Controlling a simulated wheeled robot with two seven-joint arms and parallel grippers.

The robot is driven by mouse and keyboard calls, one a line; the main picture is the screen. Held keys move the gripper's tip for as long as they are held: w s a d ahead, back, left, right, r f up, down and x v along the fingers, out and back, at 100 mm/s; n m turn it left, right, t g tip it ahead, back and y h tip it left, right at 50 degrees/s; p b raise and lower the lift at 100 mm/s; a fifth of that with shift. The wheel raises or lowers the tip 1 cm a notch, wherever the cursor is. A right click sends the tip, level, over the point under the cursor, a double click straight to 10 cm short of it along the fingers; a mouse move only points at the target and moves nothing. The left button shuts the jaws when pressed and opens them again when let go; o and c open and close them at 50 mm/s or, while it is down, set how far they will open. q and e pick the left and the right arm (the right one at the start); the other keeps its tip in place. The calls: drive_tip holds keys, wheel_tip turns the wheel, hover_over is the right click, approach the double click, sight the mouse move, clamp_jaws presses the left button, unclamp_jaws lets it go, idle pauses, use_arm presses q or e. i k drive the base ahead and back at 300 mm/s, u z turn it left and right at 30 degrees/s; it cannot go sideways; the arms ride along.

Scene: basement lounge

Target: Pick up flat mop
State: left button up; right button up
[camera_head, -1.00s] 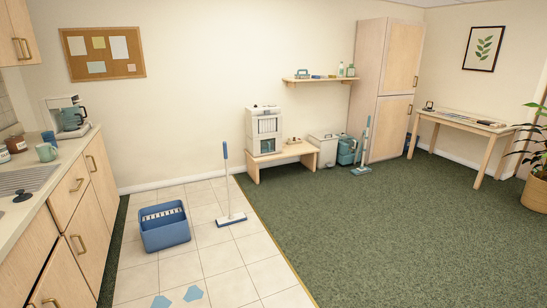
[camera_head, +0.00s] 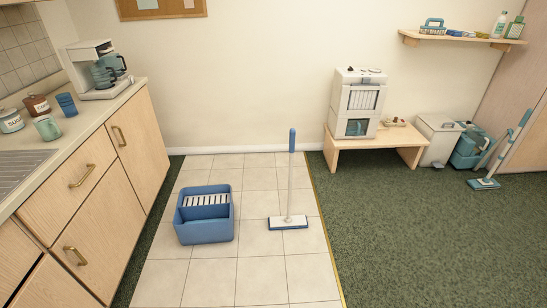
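A flat mop (camera_head: 290,187) stands upright on the white tile floor, with a blue grip at the top, a pale pole and a flat white and blue head (camera_head: 288,222) resting on the tiles. It is just right of a blue bucket (camera_head: 205,226) with a white slatted wringer, and the two are apart. A second mop-like tool (camera_head: 500,152) with a blue and white head leans at the far right, on the carpet. Neither of my grippers shows in the head view.
A counter with wooden drawers (camera_head: 75,185) runs along the left. A low wooden bench (camera_head: 338,146) carries a white machine (camera_head: 357,103). A white bin (camera_head: 437,141) and a teal container (camera_head: 468,148) stand by the wall. The tiles in front of the mop and the green carpet (camera_head: 420,240) are clear.

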sight(284, 222)
drive_tip(key=u, duration=0.45)
drive_tip(key=i, duration=1.7)
drive_tip(key=u, duration=0.45)
